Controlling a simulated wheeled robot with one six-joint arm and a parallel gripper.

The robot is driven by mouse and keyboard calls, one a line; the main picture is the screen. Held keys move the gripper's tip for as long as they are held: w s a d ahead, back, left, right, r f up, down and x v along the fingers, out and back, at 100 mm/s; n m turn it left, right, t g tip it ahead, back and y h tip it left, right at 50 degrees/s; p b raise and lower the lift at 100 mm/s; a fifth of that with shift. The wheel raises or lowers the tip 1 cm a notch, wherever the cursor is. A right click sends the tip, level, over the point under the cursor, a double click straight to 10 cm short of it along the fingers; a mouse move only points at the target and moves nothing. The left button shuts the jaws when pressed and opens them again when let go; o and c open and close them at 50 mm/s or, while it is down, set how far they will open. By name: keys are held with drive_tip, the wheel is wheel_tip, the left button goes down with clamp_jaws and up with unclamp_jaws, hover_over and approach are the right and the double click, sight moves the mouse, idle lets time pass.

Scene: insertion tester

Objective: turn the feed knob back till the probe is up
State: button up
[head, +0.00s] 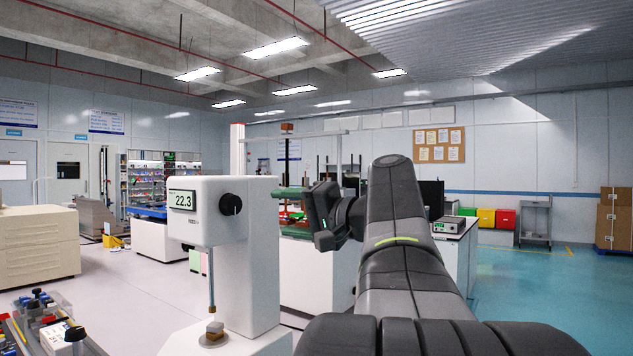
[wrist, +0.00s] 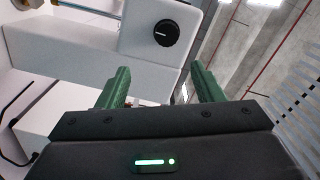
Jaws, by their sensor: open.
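The white insertion tester (head: 255,250) stands left of my arm, its display (head: 183,200) reading 22.3. The black feed knob (head: 231,204) is on its head, right of the display. In the wrist view the knob (wrist: 166,33) shows a white pointer line and lies ahead of my fingers.
A bench with small parts and a white box (head: 62,338) is at the lower left. A beige cabinet (head: 38,245) stands behind it. White benches with equipment are farther back.

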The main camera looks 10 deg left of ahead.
sight(236, 207)
drive_tip(key=w+a+m+p, duration=0.1)
drive_tip(key=a+m+p, duration=0.3)
drive_tip(key=m+p, duration=0.2)
drive_tip(key=w+a+m+p, duration=0.1)
drive_tip(key=a+m+p, duration=0.3)
drive_tip(key=m+p, duration=0.3)
drive_tip(key=w+a+m+p, duration=0.1)
drive_tip(key=a+m+p, duration=0.3)
drive_tip(key=m+p, duration=0.3)
drive_tip(key=shift+w+a+r+p, duration=0.25)
drive_tip(key=shift+w+p, duration=0.15)
drive_tip(key=shift+p, duration=0.2)
drive_tip(key=shift+c, duration=0.2)
drive_tip(key=c, duration=0.9)
